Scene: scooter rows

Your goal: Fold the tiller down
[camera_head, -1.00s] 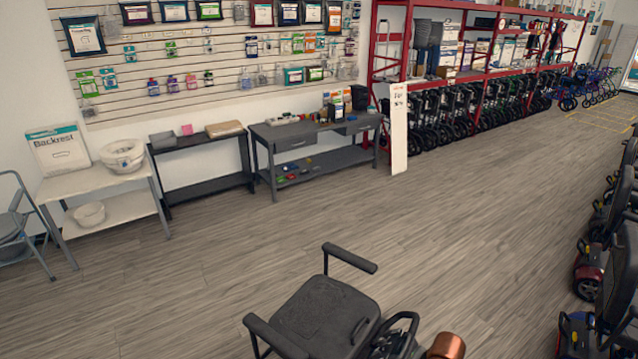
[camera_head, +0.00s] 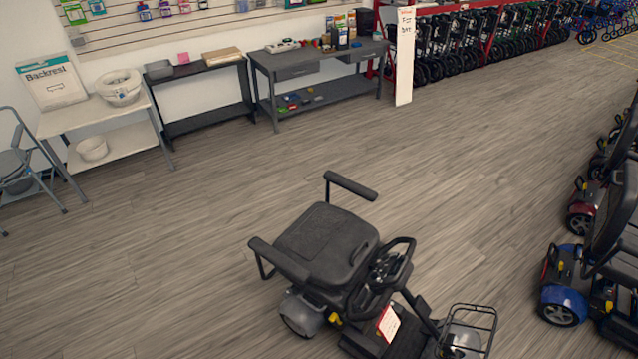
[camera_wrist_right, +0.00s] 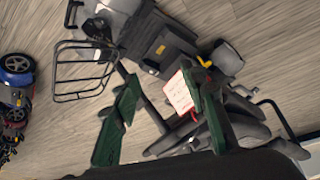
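The grey and black mobility scooter stands upright on the floor in the head view. Its padded seat (camera_head: 325,245) faces the lower right. The tiller (camera_head: 425,318) is a dark post near the front, close to a wire basket (camera_head: 472,320). A black handlebar loop (camera_head: 402,255) shows beside the seat. A red-edged white tag (camera_head: 388,323) shows by the tiller. My right gripper (camera_wrist_right: 165,112) has green fingers spread wide and empty. In the right wrist view the tag (camera_wrist_right: 178,92) and scooter parts lie beyond the fingers, with a gap I cannot judge. My left gripper is out of view.
More scooters, one with blue trim (camera_head: 563,300), line the right edge. A grey workbench (camera_head: 300,60), a black shelf table (camera_head: 205,95) and a white table (camera_head: 110,130) stand along the back wall. The floor between is clear.

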